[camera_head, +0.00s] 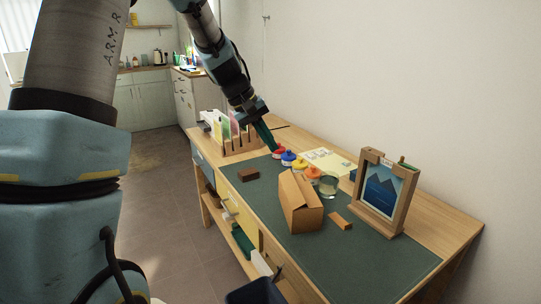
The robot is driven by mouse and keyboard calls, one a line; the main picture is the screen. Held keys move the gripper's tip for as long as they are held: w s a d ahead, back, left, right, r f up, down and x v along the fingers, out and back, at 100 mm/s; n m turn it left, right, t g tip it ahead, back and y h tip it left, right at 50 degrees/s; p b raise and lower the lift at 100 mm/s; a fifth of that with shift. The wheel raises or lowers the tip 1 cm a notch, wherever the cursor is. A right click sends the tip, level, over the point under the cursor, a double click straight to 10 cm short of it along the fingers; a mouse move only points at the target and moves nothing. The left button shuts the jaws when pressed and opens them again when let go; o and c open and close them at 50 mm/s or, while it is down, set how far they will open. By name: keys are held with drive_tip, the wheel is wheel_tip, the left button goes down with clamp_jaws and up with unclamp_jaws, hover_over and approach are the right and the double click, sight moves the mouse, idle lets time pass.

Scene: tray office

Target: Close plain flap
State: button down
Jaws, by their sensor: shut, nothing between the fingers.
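A small brown cardboard box (305,218) stands on the dark green desk mat. A plain cardboard flap (292,190) rises at a slant from its top. Another raised panel shows beside it on the right; I cannot tell how far either is folded. My gripper (272,147) is shut and empty, pointing down over the back of the desk. It is behind and to the left of the box, clear of the flaps. Its tips appear close to the red-lidded pot (279,153); I cannot tell whether they touch.
Blue (288,158), yellow (300,163) and orange (313,173) pots and a glass jar (329,185) stand behind the box. A framed picture (382,190) is right. Brown blocks (248,174) (340,221) flank the box. A file rack (238,146) is far left. The front-right mat is clear.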

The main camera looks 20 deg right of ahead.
sight(296, 184)
drive_tip(key=p+x, duration=0.3)
drive_tip(key=x, duration=1)
drive_tip(key=shift+f, duration=0.15)
drive_tip(key=shift+s, duration=0.1)
drive_tip(key=shift+s+d+r+y+p, duration=0.1)
drive_tip(key=shift+d+r+y+p, duration=0.15)
drive_tip(key=shift+p, duration=0.75)
drive_tip(key=shift+f+y+p, duration=0.1)
drive_tip(key=shift+y+p, duration=0.35)
drive_tip(key=shift+p, duration=0.5)
drive_tip(key=shift+d+f+b, duration=0.3)
drive_tip(key=shift+f+b, duration=0.1)
drive_tip(key=shift+f, duration=0.15)
drive_tip(key=shift+d+f+b, duration=0.2)
drive_tip(key=shift+f+b, duration=0.05)
drive_tip(key=shift+b, duration=0.35)
drive_tip(key=shift+d, duration=0.1)
drive_tip(key=shift+r, duration=0.1)
